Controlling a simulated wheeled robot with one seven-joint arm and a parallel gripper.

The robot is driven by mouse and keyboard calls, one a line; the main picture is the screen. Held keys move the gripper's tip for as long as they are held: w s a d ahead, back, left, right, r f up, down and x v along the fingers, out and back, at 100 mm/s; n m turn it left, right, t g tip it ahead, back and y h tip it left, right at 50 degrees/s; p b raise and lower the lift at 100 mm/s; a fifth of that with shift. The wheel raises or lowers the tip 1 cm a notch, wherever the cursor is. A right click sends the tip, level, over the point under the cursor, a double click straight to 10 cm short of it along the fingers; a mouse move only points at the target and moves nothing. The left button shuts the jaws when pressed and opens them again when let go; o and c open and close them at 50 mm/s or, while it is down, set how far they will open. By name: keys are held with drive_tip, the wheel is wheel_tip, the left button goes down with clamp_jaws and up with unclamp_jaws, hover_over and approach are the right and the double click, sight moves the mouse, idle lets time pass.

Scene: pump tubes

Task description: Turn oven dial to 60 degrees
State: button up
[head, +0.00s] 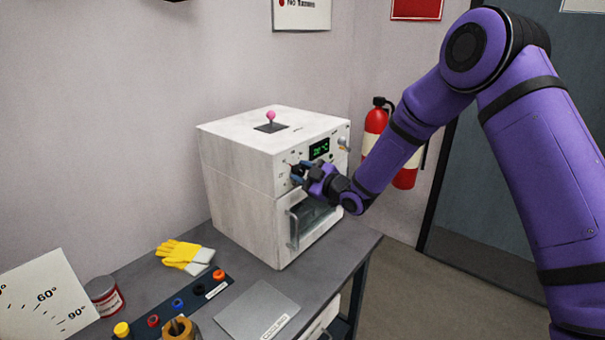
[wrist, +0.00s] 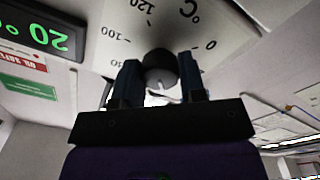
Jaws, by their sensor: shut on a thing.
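The white oven (head: 245,185) stands on the grey table, with a green digital display (head: 319,148) on its front panel. In the wrist view the display (wrist: 40,28) shows 20 with a degree sign, upside down. My gripper (head: 298,174) is at the left of the oven's front panel. In the wrist view my gripper's two fingers (wrist: 160,85) are shut on the dark round oven dial (wrist: 160,68), one finger on each side. Scale marks 0, 100 and 120 and a °C sign show around the dial. The dial's pointer cannot be made out. In the head view my gripper hides the dial.
A pink-knobbed lever (head: 270,116) stands on the oven top. The oven door handle (head: 292,230) is below my gripper. Yellow gloves (head: 186,255), a red can (head: 104,295) and a grey plate (head: 257,311) lie on the table. A fire extinguisher (head: 376,121) hangs behind.

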drive_tip(key=m, duration=0.3)
drive_tip(key=shift+f+m, duration=0.1)
drive_tip(key=shift+m, duration=2.3)
drive_tip(key=o, duration=0.9)
drive_tip(key=v, duration=1.1)
drive_tip(key=shift+s+a, duration=0.1)
